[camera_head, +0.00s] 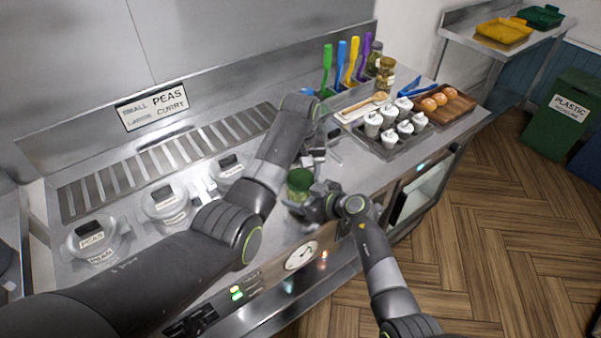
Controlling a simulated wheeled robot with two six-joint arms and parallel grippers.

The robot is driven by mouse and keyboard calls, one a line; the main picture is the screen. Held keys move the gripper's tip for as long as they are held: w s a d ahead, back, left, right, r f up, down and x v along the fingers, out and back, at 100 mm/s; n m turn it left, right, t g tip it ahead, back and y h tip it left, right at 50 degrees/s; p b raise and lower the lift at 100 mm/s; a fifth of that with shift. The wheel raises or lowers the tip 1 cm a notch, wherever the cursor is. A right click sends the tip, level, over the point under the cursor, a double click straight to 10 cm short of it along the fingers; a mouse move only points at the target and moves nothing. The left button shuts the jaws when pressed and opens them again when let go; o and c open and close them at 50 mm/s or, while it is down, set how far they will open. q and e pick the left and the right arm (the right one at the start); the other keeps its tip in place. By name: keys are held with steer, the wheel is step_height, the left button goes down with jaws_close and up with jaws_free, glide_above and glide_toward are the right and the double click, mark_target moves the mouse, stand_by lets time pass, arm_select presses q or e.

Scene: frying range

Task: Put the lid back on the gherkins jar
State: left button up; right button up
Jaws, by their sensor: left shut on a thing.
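A jar with green contents (299,181), which looks like the gherkins jar, stands near the front edge of the counter. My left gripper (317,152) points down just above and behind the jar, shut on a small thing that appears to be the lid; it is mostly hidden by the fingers. My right gripper (318,203) is at the jar's right side, close against it. Whether its fingers are closed on the glass cannot be made out.
Lidded pots (164,201) line the left. The counter's front edge is close to the jar.

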arm_select(q)
steer(key=o, duration=1.1)
steer(key=shift+r, duration=2.25)
steer(key=shift+c, duration=0.4)
steer(key=shift+r+n, duration=1)
steer(key=shift+r, duration=0.75)
